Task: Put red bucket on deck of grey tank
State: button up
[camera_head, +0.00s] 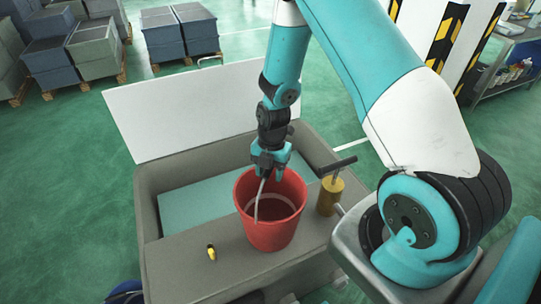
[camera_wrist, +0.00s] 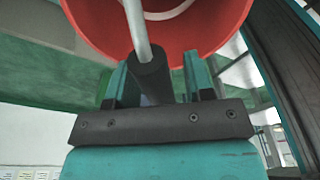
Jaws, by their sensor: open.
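The red bucket (camera_head: 268,228) stands upright on the deck (camera_head: 185,272) of the grey tank (camera_head: 148,205). My gripper (camera_head: 268,174) is at the bucket's rim, pointing down, with its jaws apart. In the wrist view the bucket (camera_wrist: 215,30) fills the top. The dark grip of its handle (camera_wrist: 153,78) lies between the two open fingers of my gripper (camera_wrist: 155,85), with a gap on either side. The pale handle wire (camera_wrist: 137,25) runs up from the grip. The bucket's base contact is seen only from above.
A brass cylinder with a T-handle (camera_head: 329,195) stands on the deck close right of the bucket. A small yellow and black item (camera_head: 211,253) lies to its left. Teal liquid (camera_head: 195,208) fills the tank behind; a white panel (camera_head: 200,105) rises at the back.

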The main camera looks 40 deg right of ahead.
jog(key=r+b, duration=0.1)
jog(key=r, duration=0.2)
jog(key=d+r+b, duration=0.1)
jog(key=r, duration=0.3)
jog(key=w+r+b, duration=0.1)
jog(key=r, duration=0.3)
jog(key=shift+d, duration=0.15)
jog(key=s+a+r+m+t+y, duration=0.1)
jog(key=s+a+r+m, duration=0.65)
jog(key=a+r, duration=0.3)
jog(key=s+a+r+m+y, duration=0.1)
jog(key=s+a+r+m, duration=0.1)
jog(key=s+m, duration=0.3)
jog(key=s+a+r+m, duration=0.3)
jog(key=s+a+m, duration=0.2)
jog(key=s, duration=0.2)
jog(key=shift+s+r+y, duration=0.15)
jog(key=shift+r+y, duration=0.15)
jog(key=shift+y, duration=0.1)
jog(key=shift+a+f, duration=0.1)
